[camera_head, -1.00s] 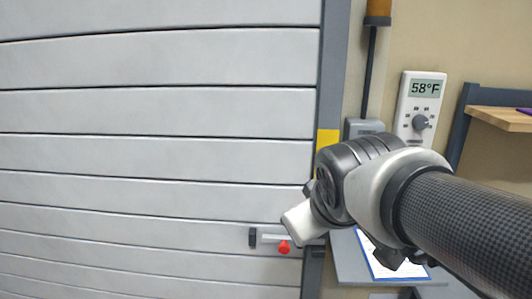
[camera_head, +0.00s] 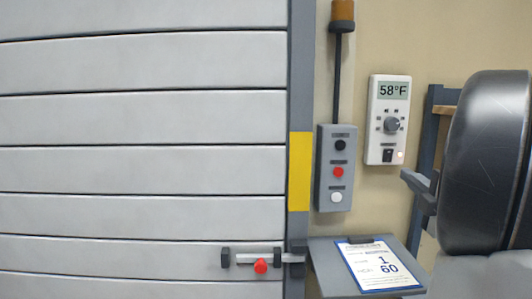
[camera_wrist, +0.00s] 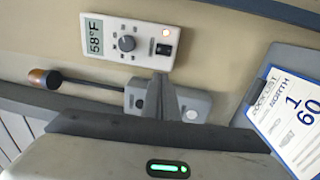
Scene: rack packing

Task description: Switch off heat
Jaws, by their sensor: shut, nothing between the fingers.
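The white heat control (camera_head: 388,120) is on the wall right of the shutter door and reads 58°F. It has a round dial (camera_head: 391,125), a black rocker switch (camera_head: 387,155) and a small lit lamp (camera_head: 400,154). The wrist view shows the control (camera_wrist: 132,24) turned sideways, with its switch (camera_wrist: 163,49) and glowing orange lamp (camera_wrist: 166,32). My gripper (camera_wrist: 161,77) is shut and empty. Its tips appear just below the switch end of the control in that view, apparently apart from the wall. Which way the switch is tipped is unclear.
A grey button box (camera_head: 336,169) with black, red and white buttons hangs left of the control. A clipboard (camera_head: 378,266) lies on a small grey shelf (camera_head: 325,267) below. The shutter door (camera_head: 140,120) has a red-knobbed latch (camera_head: 261,266). A dark shelf frame (camera_head: 429,120) stands right.

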